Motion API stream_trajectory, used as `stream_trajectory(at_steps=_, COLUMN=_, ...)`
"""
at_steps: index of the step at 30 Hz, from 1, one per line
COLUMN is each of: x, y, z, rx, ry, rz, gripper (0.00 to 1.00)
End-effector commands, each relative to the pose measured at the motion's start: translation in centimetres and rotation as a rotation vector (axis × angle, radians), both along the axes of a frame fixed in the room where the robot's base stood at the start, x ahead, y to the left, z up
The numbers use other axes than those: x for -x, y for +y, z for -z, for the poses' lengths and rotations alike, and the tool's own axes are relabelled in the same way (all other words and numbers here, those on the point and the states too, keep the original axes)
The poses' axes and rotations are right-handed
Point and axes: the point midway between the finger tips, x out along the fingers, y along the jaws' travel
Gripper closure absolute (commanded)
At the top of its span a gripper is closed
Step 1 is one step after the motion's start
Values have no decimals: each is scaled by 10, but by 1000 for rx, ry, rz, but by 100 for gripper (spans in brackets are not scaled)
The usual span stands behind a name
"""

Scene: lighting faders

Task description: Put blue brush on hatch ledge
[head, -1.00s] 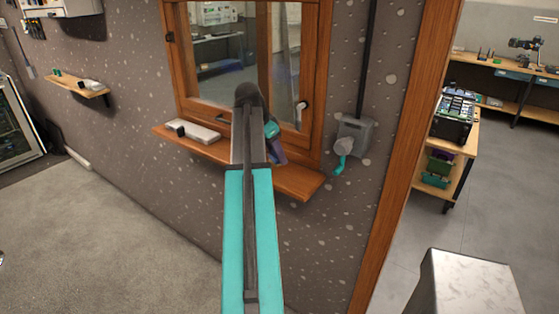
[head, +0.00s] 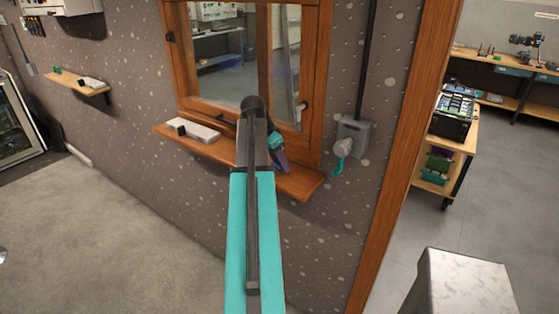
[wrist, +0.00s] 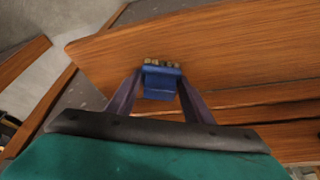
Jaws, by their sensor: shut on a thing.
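The blue brush (wrist: 160,82) is held between the two fingers of my gripper (wrist: 158,88) in the wrist view, with its tan bristle tufts facing away from the gripper. The wooden hatch ledge (wrist: 225,50) fills much of the wrist view behind the brush. In the head view my gripper (head: 281,166) is over the right part of the hatch ledge (head: 304,184), close to the wall. My arm partly hides the ledge there, and I cannot make out the brush. I cannot tell whether the brush touches the ledge.
A pale block with a dark end (head: 196,130) lies on the ledge's left part. The wood-framed hatch window (head: 225,50) rises behind the ledge. A grey wall box with a teal crank (head: 352,140) is to the right. A small wall shelf (head: 75,84) hangs far left.

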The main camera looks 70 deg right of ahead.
Motion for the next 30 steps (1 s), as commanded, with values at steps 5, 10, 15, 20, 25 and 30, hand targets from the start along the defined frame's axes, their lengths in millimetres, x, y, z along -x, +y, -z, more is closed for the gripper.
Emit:
stream_trajectory(at_steps=5, x=0, y=0, z=1, rx=0, ry=0, rz=0, gripper=72)
stream_trajectory(at_steps=10, x=0, y=0, z=3, rx=0, ry=0, rz=0, gripper=45)
stream_trajectory(at_steps=15, x=1, y=0, z=3, rx=0, ry=0, rz=1, gripper=35)
stream_trajectory(at_steps=20, x=1, y=0, z=3, rx=0, ry=0, rz=1, gripper=35)
stream_trajectory(at_steps=25, x=1, y=0, z=-2, rx=0, ry=0, rz=1, gripper=35)
stream_trajectory(at_steps=30, x=-2, y=2, z=-8, rx=0, ry=0, rz=1, gripper=35)
